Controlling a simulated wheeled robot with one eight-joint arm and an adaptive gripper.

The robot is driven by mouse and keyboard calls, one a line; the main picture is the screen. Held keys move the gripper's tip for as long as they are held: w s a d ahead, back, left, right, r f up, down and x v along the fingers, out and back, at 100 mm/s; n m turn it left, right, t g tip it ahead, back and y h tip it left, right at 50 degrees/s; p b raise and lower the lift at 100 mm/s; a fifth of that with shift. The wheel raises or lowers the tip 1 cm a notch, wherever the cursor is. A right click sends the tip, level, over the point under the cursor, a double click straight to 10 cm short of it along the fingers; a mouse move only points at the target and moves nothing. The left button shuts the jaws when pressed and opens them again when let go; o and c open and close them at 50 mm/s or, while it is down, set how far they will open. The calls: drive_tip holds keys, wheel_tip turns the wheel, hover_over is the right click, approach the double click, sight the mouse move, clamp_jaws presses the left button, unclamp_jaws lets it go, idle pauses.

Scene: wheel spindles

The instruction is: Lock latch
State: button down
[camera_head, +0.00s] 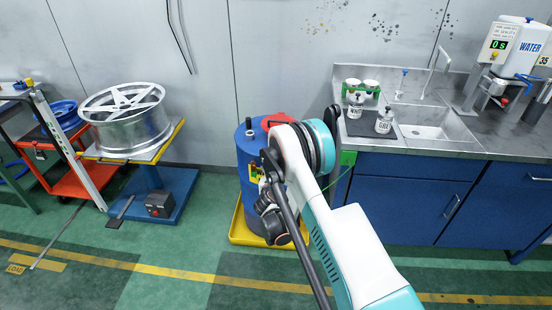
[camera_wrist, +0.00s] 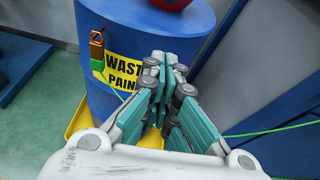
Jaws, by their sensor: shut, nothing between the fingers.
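A blue waste paint drum (camera_head: 243,150) stands in the middle of the head view, partly hidden behind my arm. It also fills the upper left of the wrist view (camera_wrist: 205,25). A small orange-brown latch-like piece with a green lower part (camera_wrist: 97,48) sits on the drum's side, left of the yellow "WASTE PAINT" label (camera_wrist: 122,75). I cannot tell whether it is locked. My gripper (camera_wrist: 166,66) is shut and empty, in front of the drum and to the right of the latch piece. Its fingers cover the label's right end.
A yellow tray (camera_head: 238,231) lies under the drum. A red lid part (camera_head: 276,120) is on top. The blue sink cabinet (camera_head: 395,205) stands close on the right. A wheel rim (camera_head: 125,125) rests on a stand at left. The green floor in front is clear.

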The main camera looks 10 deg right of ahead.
drive_tip(key=w+d+b, duration=0.3)
drive_tip(key=w+b, duration=0.1)
drive_tip(key=w, duration=0.7)
drive_tip(key=shift+r+b, duration=0.15)
drive_tip(key=shift+b, duration=0.2)
drive_tip(key=shift+r, duration=0.15)
drive_tip(key=shift+r+g+p, duration=0.1)
drive_tip(key=shift+g+p, duration=0.25)
drive_tip(key=shift+g, duration=0.05)
